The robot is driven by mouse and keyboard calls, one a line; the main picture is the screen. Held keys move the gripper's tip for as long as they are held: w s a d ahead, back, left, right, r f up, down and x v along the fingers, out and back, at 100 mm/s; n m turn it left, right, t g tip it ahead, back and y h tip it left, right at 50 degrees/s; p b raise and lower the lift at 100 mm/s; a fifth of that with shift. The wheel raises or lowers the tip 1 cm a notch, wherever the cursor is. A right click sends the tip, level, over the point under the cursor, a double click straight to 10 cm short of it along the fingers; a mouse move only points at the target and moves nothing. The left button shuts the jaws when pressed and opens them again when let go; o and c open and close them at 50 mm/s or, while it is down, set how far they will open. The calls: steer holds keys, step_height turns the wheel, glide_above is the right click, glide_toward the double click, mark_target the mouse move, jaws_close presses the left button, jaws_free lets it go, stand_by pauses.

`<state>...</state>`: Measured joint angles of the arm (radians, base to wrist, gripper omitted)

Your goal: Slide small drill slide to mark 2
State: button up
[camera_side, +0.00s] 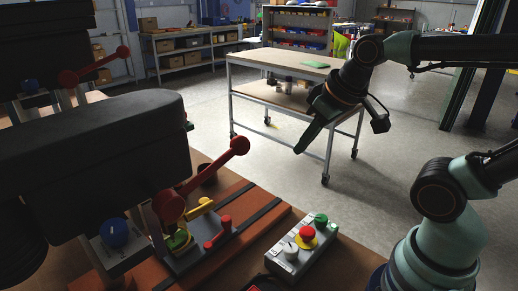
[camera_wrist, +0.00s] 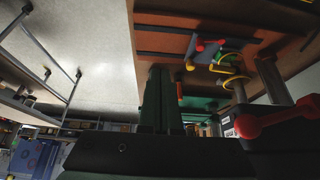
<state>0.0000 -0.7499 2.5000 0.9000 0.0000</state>
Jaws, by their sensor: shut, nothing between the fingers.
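My gripper (camera_side: 303,145) hangs in the air right of the drill with its dark fingers shut and empty, pointing down and left. In the wrist view its fingers (camera_wrist: 160,78) lie together. A drill with a black head (camera_side: 100,150) and a red ball-ended lever (camera_side: 205,172) stands at the left. Below it a grey plate (camera_side: 205,257) with red and yellow fittings sits on an orange-brown base (camera_side: 262,207) with dark slots. The plate also shows in the wrist view (camera_wrist: 205,52), apart from my fingers. I cannot tell which part is the small drill slide; no mark 2 is readable.
A grey control box (camera_side: 300,250) with red and green buttons stands right of the base. A second drill with a red lever (camera_side: 95,66) is behind at upper left. A wheeled table (camera_side: 290,65) stands further back. Open air surrounds my gripper.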

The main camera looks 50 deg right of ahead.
steer(key=o, duration=1)
steer(key=shift+w+a+r, duration=0.1)
steer(key=shift+w+r, duration=0.05)
steer(key=shift+w, duration=0.15)
steer(key=shift+n+g, duration=0.6)
steer(key=w, duration=0.1)
steer(key=w+a+r, duration=0.1)
steer(key=w, duration=0.2)
steer(key=shift+w+a+r, duration=0.15)
steer(key=shift+a+r, duration=0.1)
steer(key=shift+a, duration=0.1)
steer(key=n+g, duration=0.4)
glide_above(204, 201)
step_height(204, 201, down, 9)
step_height(204, 201, down, 12)
steer(key=shift+r, duration=0.1)
jaws_close()
